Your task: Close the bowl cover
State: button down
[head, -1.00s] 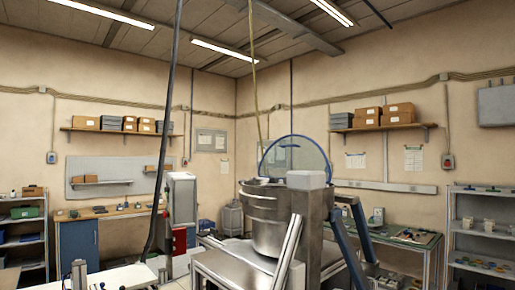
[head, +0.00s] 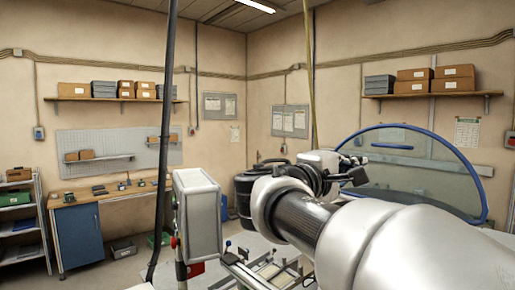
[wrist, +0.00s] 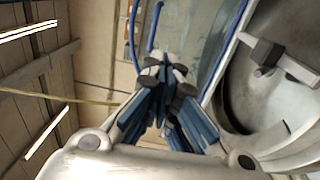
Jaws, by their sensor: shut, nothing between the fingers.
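The bowl cover (head: 430,183) is a clear disc with a blue rim. It stands raised at the right of the head view, its lower part hidden behind my arm. My gripper (head: 345,172) is in front of the cover's left part in the head view; I cannot tell there whether it touches it. In the wrist view my gripper (wrist: 166,72) is shut and empty, its fingertips close together. The clear cover (wrist: 208,40) and blue tubing show beyond the fingertips. The metal bowl (wrist: 268,85) is open at the right, with a dark fitting inside.
A grey control box (head: 197,215) on a post stands left of my arm. A dark drum (head: 243,200) is behind it. A dark cable (head: 165,130) hangs at left.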

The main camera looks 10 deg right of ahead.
jog(key=r, duration=0.1)
jog(key=p, duration=0.3)
send_near(383, 145)
jog(key=x, duration=0.6)
jog(key=shift+w+d+f, duration=0.1)
jog(key=shift+w+d, duration=0.1)
jog(key=shift+d, duration=0.15)
